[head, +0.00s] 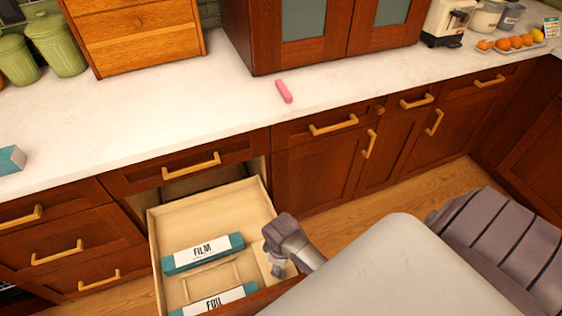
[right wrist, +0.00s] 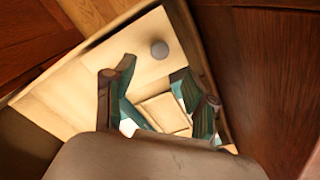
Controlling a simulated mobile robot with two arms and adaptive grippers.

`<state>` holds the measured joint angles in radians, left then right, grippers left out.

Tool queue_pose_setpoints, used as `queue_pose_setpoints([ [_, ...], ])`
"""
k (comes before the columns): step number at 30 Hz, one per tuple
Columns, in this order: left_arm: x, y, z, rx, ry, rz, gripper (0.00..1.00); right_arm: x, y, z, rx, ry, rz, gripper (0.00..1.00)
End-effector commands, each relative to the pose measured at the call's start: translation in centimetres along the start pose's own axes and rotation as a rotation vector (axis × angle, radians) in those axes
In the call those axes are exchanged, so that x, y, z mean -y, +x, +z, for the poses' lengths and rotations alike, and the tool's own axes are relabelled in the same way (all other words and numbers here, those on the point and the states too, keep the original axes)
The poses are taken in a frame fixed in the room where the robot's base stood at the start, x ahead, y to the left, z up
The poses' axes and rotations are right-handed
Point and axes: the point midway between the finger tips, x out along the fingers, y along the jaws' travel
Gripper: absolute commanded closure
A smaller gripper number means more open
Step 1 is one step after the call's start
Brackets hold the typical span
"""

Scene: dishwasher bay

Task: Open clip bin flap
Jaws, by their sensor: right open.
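The open drawer (head: 163,211) holds a pale wooden compartment (head: 261,258) along its right side, which I take for the clip bin. My right gripper (head: 277,266) is over this part of the drawer and hides much of it. In the right wrist view my right gripper (right wrist: 160,95) is open, with nothing between its fingertips. Beyond the fingers is a pale flat panel with a round grey knob (right wrist: 160,49); whether this is the flap, and whether it is shut, I cannot tell for sure. My left gripper is not in view.
A film box (head: 203,252) and a foil box (head: 217,301) lie in the drawer left of my gripper. A pink item (head: 284,91) lies on the white countertop (head: 180,110). The drawer front and cabinet faces are close around the arm.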

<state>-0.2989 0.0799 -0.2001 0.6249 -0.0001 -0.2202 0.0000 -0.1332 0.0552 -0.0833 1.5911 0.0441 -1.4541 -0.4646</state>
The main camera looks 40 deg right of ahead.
Motion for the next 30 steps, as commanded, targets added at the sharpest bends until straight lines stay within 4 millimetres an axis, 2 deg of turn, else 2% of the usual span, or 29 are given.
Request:
queue_pose_setpoints([
  [1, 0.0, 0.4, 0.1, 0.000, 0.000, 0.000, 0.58, 0.0, 1.4, 0.0, 0.002, 0.001, -0.002, 0.44],
  [3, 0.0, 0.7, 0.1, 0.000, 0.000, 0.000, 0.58, 0.0, 2.9, 0.0, 0.002, 0.000, -0.002, 0.44],
  [10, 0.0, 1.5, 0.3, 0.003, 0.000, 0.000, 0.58, 0.0, 6.7, 0.0, 0.002, 0.001, 0.000, 0.44],
  [15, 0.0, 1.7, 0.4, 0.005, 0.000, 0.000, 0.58, 0.0, 7.9, 0.0, 0.000, 0.000, 0.000, 0.44],
  [24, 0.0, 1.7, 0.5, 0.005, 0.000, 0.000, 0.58, 0.0, 8.1, 0.0, -0.001, 0.000, 0.000, 0.44],
  [25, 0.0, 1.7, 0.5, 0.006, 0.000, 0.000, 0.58, 0.0, 8.1, 0.0, -0.001, 0.000, 0.000, 0.46],
  [30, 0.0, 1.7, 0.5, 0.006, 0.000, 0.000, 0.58, 0.0, 8.1, 0.0, 0.000, 0.000, 0.001, 0.74],
])
